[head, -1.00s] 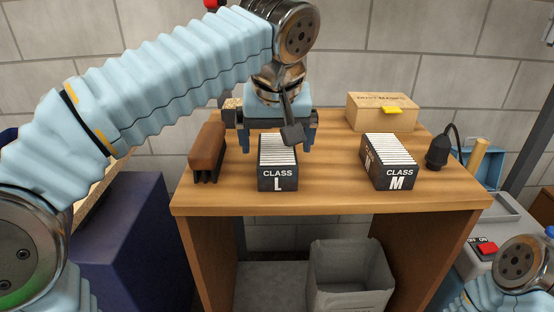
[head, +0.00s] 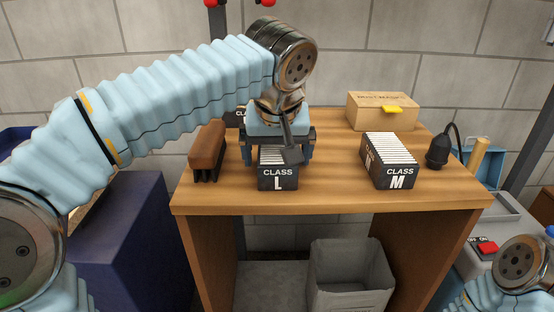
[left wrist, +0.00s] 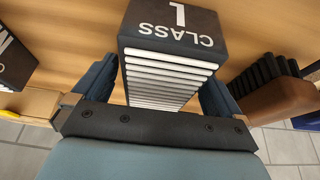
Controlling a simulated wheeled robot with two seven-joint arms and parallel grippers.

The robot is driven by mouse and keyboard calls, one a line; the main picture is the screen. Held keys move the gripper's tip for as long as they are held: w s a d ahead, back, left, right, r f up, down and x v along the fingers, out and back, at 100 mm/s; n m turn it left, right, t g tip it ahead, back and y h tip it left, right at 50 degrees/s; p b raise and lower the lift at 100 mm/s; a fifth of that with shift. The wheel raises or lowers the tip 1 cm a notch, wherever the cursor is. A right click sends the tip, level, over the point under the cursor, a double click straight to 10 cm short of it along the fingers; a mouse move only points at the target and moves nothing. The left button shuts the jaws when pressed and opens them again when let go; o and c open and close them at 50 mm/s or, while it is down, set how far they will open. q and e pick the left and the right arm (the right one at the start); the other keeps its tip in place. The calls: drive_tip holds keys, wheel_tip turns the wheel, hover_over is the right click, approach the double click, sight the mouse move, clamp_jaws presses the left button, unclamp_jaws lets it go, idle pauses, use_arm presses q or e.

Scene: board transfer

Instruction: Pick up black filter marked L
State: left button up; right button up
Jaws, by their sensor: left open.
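The black filter marked CLASS L (head: 278,179) stands on the wooden table, with white pleats on top. In the left wrist view the same filter (left wrist: 172,40) lies between the fingers, its label upside down. My left gripper (head: 279,158) is open over the filter's rear part, one finger on each side; it also shows in the left wrist view (left wrist: 160,90). I cannot tell whether the fingers touch its sides. The far part of the filter is hidden by the gripper in the head view. My right gripper is not in view; only part of my right arm shows at lower right.
A CLASS M filter (head: 389,166) stands to the right. A brown-handled brush (head: 207,148) lies close on the left. A cardboard box (head: 382,112) is at the back right, and a black bulb-shaped thing (head: 438,152) near the right edge. A grey bin (head: 348,280) stands below.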

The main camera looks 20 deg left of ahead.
use_arm(q)
drive_tip(key=c, duration=1.1)
